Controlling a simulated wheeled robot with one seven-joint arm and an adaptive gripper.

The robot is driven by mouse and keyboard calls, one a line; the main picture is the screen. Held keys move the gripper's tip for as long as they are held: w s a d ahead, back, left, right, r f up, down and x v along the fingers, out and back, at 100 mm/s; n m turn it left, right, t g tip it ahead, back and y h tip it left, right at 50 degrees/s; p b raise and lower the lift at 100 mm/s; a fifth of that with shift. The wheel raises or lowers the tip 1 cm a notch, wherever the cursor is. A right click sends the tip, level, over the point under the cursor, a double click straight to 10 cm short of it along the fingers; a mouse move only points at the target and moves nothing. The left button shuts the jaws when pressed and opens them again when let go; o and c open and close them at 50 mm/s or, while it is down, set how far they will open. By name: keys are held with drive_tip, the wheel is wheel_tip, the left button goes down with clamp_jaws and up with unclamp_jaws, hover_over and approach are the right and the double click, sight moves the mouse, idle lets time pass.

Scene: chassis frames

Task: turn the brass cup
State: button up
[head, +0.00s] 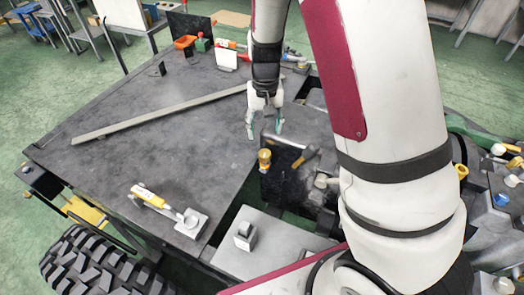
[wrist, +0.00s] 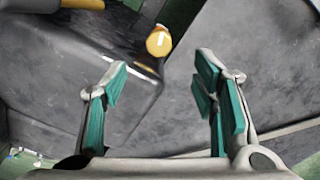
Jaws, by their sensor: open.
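The brass cup (head: 264,157) is a small yellow-gold piece at the left edge of a dark block, near the middle of the head view. In the wrist view the brass cup (wrist: 159,41) shows at the top centre, beyond my fingertips and roughly in line with the gap between them. My gripper (head: 265,132) points down, just above and behind the cup in the head view. In the wrist view my gripper (wrist: 160,85) has its teal-padded fingers wide apart with nothing between them. It appears apart from the cup.
A hammer-like tool (head: 305,157) lies on the dark block right of the cup. A long grey bar (head: 160,115) lies across the dark table (head: 100,160). A yellow-handled tool (head: 150,196) is at the table's front. My arm hides much of the right side.

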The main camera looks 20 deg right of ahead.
sight(265, 154)
wheel_tip(265, 154, down, 11)
drive_tip(key=shift+f, duration=0.2)
idle(0.3)
drive_tip(key=c, duration=1.2)
